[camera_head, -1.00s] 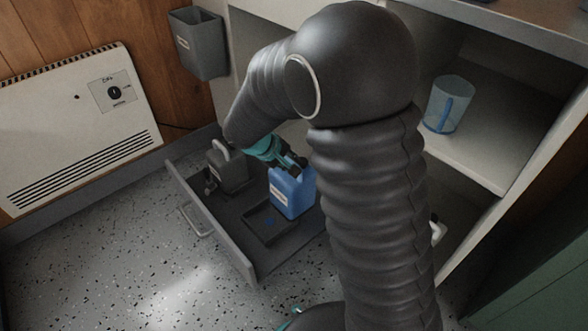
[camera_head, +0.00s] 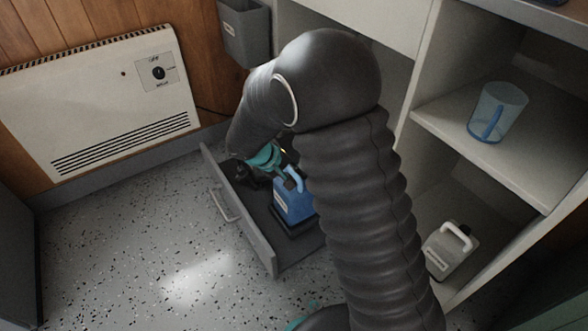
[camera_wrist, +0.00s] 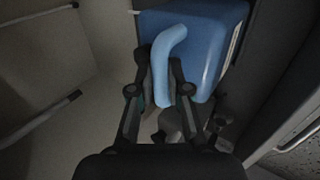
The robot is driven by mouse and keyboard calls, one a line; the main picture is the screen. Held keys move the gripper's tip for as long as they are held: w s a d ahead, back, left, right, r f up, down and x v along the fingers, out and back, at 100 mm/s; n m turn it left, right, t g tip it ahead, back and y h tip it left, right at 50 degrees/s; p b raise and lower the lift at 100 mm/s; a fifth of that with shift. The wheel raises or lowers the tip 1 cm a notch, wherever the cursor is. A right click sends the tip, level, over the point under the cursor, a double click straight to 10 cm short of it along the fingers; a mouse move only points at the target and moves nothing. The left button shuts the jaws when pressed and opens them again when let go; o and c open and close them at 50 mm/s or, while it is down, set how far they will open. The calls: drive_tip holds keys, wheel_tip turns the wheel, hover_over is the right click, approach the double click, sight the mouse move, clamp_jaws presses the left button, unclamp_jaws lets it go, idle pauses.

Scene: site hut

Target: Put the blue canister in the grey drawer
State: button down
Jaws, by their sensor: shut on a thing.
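The blue canister (camera_head: 292,203) is upright within the open grey drawer (camera_head: 240,215), over a dark shallow tray (camera_head: 293,231) on the drawer floor. I cannot tell whether its base rests on the tray or hangs just above it. My gripper (camera_head: 284,176) is shut on the canister's light blue handle. In the wrist view my gripper's fingers (camera_wrist: 161,75) sit on both sides of that handle (camera_wrist: 164,62), with the blue body (camera_wrist: 205,35) beyond. My arm hides the drawer's right and back parts.
A dark object (camera_head: 240,172) stands in the drawer's far left corner. A pale canister (camera_head: 450,250) stands in the lower shelf space, and a clear blue jug (camera_head: 497,112) on the shelf above. A grey bin (camera_head: 246,32) and white heater (camera_head: 105,100) are behind. Floor (camera_head: 140,240) before the drawer is clear.

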wheel_tip(320, 180, down, 2)
drive_tip(key=c, duration=1.1)
unclamp_jaws()
drive_tip(key=shift+f, duration=0.1)
